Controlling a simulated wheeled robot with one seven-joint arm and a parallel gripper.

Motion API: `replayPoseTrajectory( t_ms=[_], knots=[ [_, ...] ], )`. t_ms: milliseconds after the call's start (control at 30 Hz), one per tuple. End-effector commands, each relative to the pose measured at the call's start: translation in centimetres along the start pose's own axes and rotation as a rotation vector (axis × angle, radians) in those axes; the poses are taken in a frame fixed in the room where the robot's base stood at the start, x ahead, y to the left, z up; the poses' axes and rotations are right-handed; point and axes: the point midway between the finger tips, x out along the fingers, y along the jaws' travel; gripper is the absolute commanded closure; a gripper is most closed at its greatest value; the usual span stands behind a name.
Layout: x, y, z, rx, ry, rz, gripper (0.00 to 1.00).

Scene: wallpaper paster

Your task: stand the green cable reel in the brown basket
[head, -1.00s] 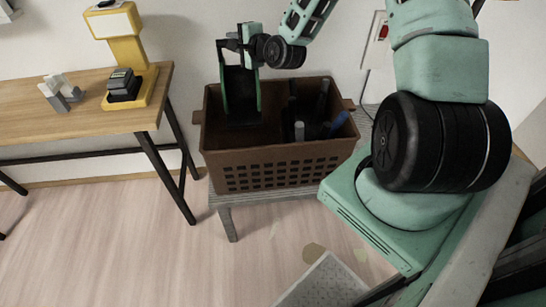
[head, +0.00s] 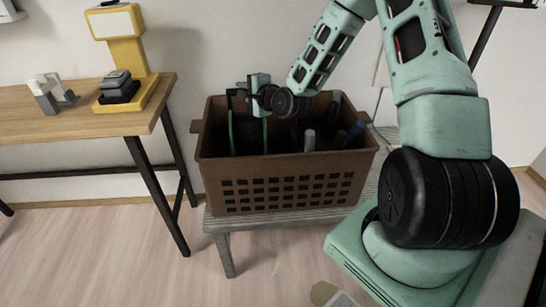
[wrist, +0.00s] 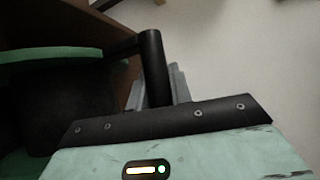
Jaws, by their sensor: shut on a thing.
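The green cable reel (head: 248,134) has a dark core between two thin green rims. It is upright inside the left part of the brown basket (head: 287,168), and the front wall hides its lower part. My gripper (head: 246,97) is shut on the top of the reel, at about the height of the basket's rim. Whether the reel touches the basket floor is hidden. In the wrist view, the reel's green rim (wrist: 40,54) and dark core (wrist: 55,105) fill the left side.
Several tools, among them a grey-topped one (head: 309,140) and a blue one (head: 354,133), stand in the basket's right part. The basket sits on a low grey stand (head: 228,224). A wooden table (head: 60,125) with a yellow device (head: 128,55) stands to the left.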

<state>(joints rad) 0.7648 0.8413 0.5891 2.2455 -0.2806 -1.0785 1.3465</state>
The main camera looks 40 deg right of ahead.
Motion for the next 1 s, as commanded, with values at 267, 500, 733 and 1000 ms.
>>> replayPoseTrajectory(
  t_ms=[267,500,733,1000],
  knots=[
    [0.7,2.8,-0.4,0.001,-0.001,-0.003,1.0],
    [1.3,5.5,-0.8,0.0,-0.001,-0.006,1.0],
    [1.6,6.8,-1.0,-0.001,-0.001,-0.005,1.0],
    [2.2,9.4,-1.4,-0.001,-0.001,-0.006,1.0]
  ],
)
